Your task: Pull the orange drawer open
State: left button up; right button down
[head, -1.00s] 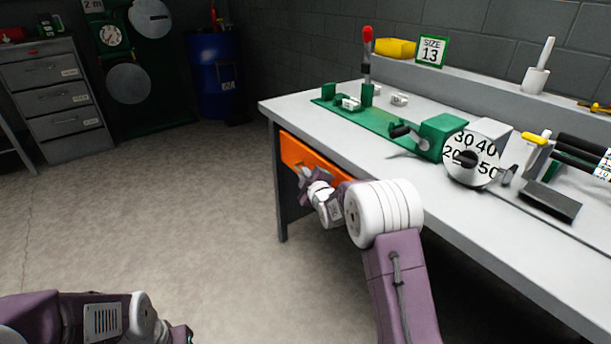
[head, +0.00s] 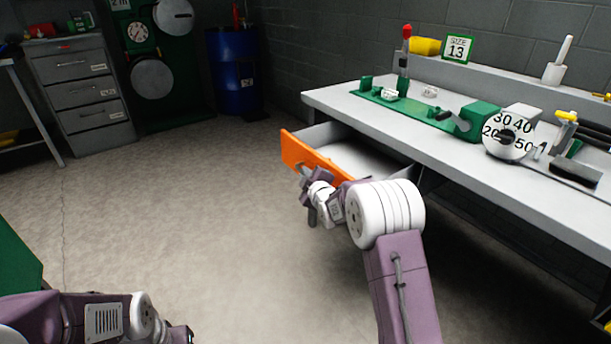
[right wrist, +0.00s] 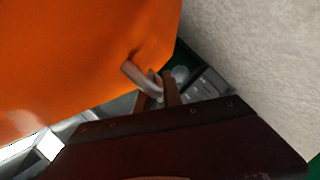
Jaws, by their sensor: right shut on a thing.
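The orange drawer (head: 296,149) stands pulled out from under the grey workbench, and its pale, empty-looking inside shows behind the orange front. My right gripper (head: 305,180) is at the drawer's front, shut on its handle. In the right wrist view, the grey bar handle (right wrist: 138,77) runs from the orange front (right wrist: 75,50) to between the fingers (right wrist: 160,95). The fingertips are partly hidden there by the handle. My left arm shows at the lower left of the head view, but its gripper is out of frame.
A grey cabinet (head: 84,95) and a blue barrel (head: 234,72) stand at the back left. The floor left of the drawer is clear.

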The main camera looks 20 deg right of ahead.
jog(key=shift+s+a, duration=0.1)
jog(key=shift+a, duration=0.1)
jog(key=c, duration=1.8)
grip_release()
jog(key=shift+o, duration=0.2)
jog(key=shift+d, duration=0.1)
jog(key=p+v, duration=0.2)
jog(key=v, duration=0.7)
jog(key=shift+p, duration=0.35)
